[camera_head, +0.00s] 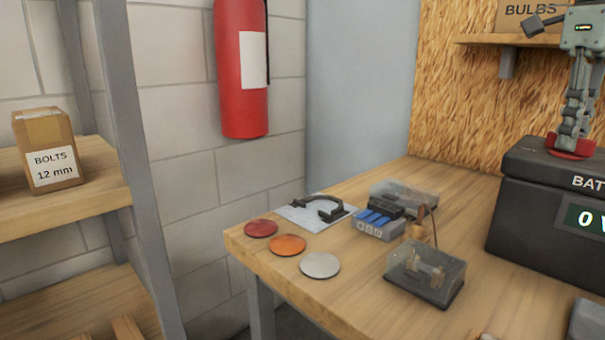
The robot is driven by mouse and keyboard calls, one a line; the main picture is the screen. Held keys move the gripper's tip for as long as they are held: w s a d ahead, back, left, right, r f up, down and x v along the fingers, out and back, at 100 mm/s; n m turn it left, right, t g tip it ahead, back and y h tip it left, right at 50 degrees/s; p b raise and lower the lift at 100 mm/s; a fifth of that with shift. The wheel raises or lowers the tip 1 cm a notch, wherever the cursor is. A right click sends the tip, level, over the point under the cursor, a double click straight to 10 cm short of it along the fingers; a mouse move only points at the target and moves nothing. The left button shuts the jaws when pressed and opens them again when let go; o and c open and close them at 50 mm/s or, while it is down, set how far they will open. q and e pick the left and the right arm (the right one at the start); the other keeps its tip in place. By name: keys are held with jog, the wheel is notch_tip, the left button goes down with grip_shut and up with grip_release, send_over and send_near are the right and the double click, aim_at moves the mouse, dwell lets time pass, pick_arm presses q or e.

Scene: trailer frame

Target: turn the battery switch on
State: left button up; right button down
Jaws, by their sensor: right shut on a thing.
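The battery box (530,226) is a dark box at the right of the workbench, cut off by the picture edge. The red battery switch (556,153) sits on top of the box. My right gripper (572,138) comes down from above at the upper right and is shut on the switch. Its fingers hide part of the switch. My left gripper is not in view.
On the workbench (330,314) lie red (261,228), orange (288,245) and white (320,265) discs, clear-lidded boxes (425,274), and a blue-and-grey block (377,226). A fire extinguisher (240,95) hangs on the wall. A shelf (75,205) at left holds a bolts box (48,150).

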jog(key=shift+m, duration=0.7)
jog(key=shift+r+m, duration=0.1)
jog(key=shift+m, duration=0.7)
jog(key=m, duration=0.3)
jog(key=shift+m+p, duration=0.3)
